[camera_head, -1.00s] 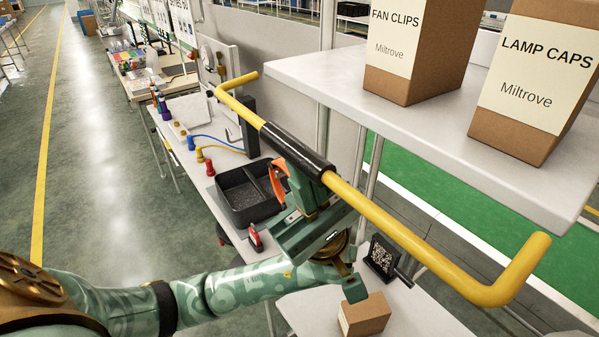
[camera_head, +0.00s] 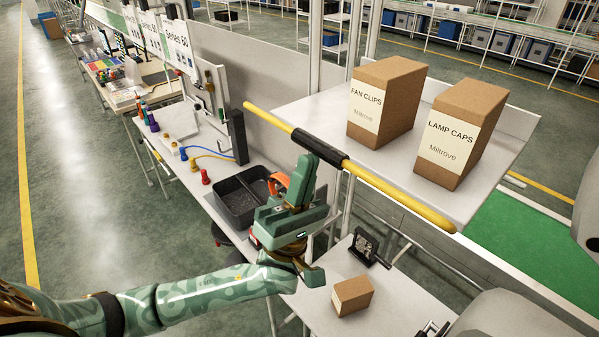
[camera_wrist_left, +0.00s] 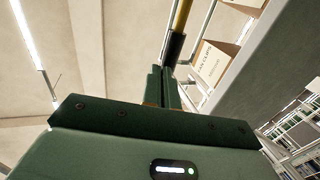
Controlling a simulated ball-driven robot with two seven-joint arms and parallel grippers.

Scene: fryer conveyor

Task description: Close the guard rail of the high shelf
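The guard rail (camera_head: 400,200) is a yellow bar with a black grip sleeve. It runs along the front edge of the high shelf (camera_head: 483,190), and its side arms do not show clearly now. My left gripper (camera_head: 314,158) is at the black sleeve from below, with its fingers close together on it. The sleeve and yellow bar (camera_wrist_left: 180,22) also show in the left wrist view, just beyond the fingers (camera_wrist_left: 165,88). I cannot tell whether the rail touches the shelf edge.
Two cardboard boxes, FAN CLIPS (camera_head: 385,103) and LAMP CAPS (camera_head: 460,135), stand on the shelf behind the rail. Below are a small carton (camera_head: 352,296) on a lower table and a black bin (camera_head: 240,200) on the workbench. Open floor lies left.

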